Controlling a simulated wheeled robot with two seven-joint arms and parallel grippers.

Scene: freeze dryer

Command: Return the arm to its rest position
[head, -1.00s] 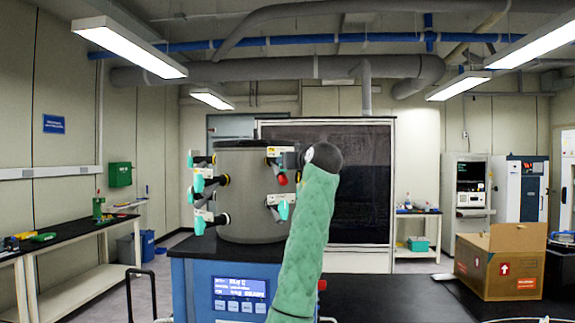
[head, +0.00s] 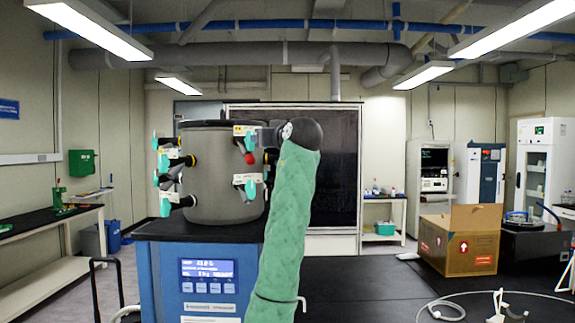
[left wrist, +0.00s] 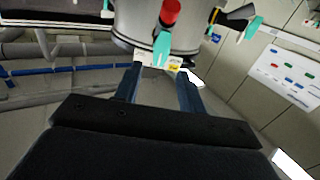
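The freeze dryer has a grey drum chamber (head: 222,190) on a blue cabinet (head: 160,285) with a lit display. Valves with teal handles and dark ports line both sides of the drum. My left arm, in a green sleeve, rises in front of the dryer's right side to a black wrist. My left gripper (left wrist: 160,70) is at the upper right valve, which has a red knob (head: 249,158). In the left wrist view its two fingers are apart, with the valve's white and yellow label (left wrist: 160,62) beyond the tips. Contact cannot be told. My right gripper is not in view.
A black worktop (head: 360,295) extends right of the dryer, with a cardboard box (head: 460,248) and a white tube (head: 450,300) on it. A side bench (head: 40,222) stands at the left. The worktop's middle is mostly clear.

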